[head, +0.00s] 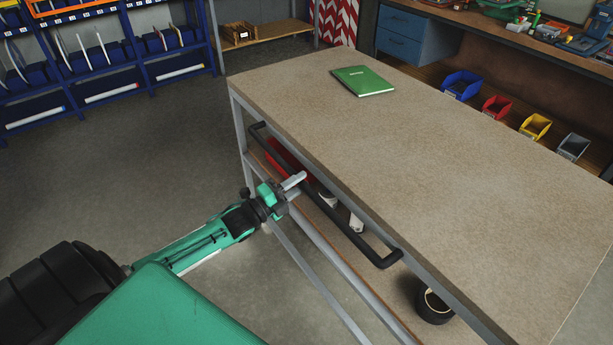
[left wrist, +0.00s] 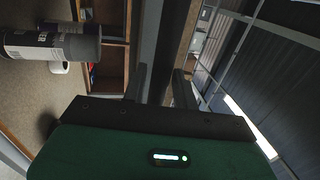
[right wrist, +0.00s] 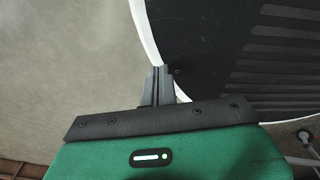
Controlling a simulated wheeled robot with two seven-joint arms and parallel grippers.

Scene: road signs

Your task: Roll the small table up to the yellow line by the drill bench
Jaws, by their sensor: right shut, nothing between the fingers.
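The small table (head: 450,150) has a speckled tan top, grey legs and a lower shelf, and fills the middle and right of the head view. A black bar handle (head: 345,228) runs along its near left side. My left gripper (head: 296,184) is at this handle, its fingertips overlapping the bar in the head view. In the left wrist view its two fingers (left wrist: 162,86) stand apart; whether the bar is between them is unclear. My right gripper (right wrist: 158,86) is shut and empty, seen only in the right wrist view. The yellow line is not in view.
A green book (head: 362,81) lies on the tabletop. The lower shelf holds a red item (head: 285,160) and a dark round item (head: 434,306). A workbench (head: 480,30) with several coloured bins stands at the back right. Blue racks (head: 110,60) stand back left. Floor at left is clear.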

